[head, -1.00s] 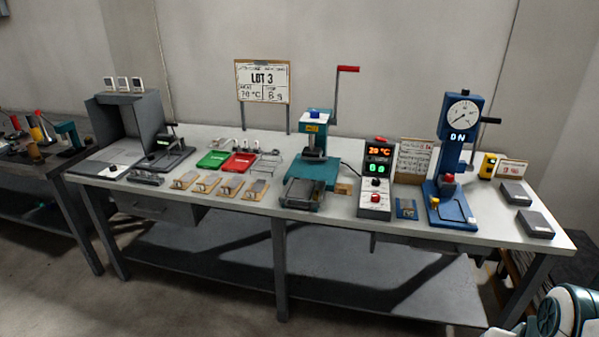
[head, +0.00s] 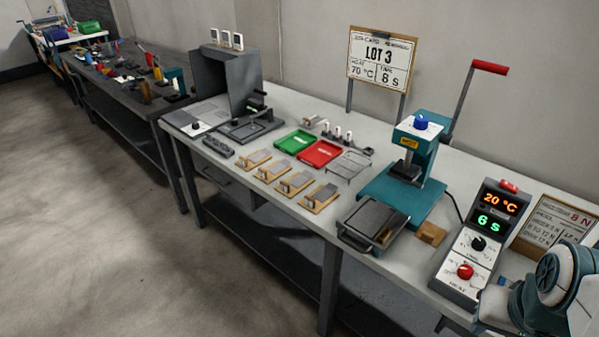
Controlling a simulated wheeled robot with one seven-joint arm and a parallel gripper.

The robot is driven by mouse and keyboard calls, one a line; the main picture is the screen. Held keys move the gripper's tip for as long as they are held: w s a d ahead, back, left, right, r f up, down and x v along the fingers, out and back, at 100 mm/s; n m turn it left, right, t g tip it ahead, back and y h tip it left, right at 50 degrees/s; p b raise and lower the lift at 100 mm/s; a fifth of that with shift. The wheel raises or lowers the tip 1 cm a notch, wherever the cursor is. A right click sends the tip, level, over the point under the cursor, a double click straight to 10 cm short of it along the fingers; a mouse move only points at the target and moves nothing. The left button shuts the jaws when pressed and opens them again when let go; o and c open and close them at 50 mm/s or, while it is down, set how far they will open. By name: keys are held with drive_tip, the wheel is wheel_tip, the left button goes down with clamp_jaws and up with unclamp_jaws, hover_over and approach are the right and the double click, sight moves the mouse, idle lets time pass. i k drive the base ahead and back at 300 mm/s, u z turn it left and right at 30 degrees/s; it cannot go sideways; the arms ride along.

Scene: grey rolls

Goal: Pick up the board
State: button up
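Several small wooden boards with grey plates on them lie in a row along the front of the white bench; one is at the right end (head: 318,197), one at the left end (head: 252,159). An upright framed board reading "LOT 3", heat 70 °C and 8 S (head: 381,60), stands on posts at the back. Which board the task names cannot be told. My gripper's fingers do not show.
Behind the wooden boards lie a green tray (head: 296,142), a red tray (head: 320,153) and a wire rack (head: 348,167). A teal press (head: 411,165) with a raised red-handled lever and a heat controller showing 20 °C and 6 S (head: 480,240) stand to the right. The left floor is clear.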

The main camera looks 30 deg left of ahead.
sight(319, 195)
drive_tip(key=u, duration=0.9)
drive_tip(key=i, duration=0.95)
drive_tip(key=u, duration=0.85)
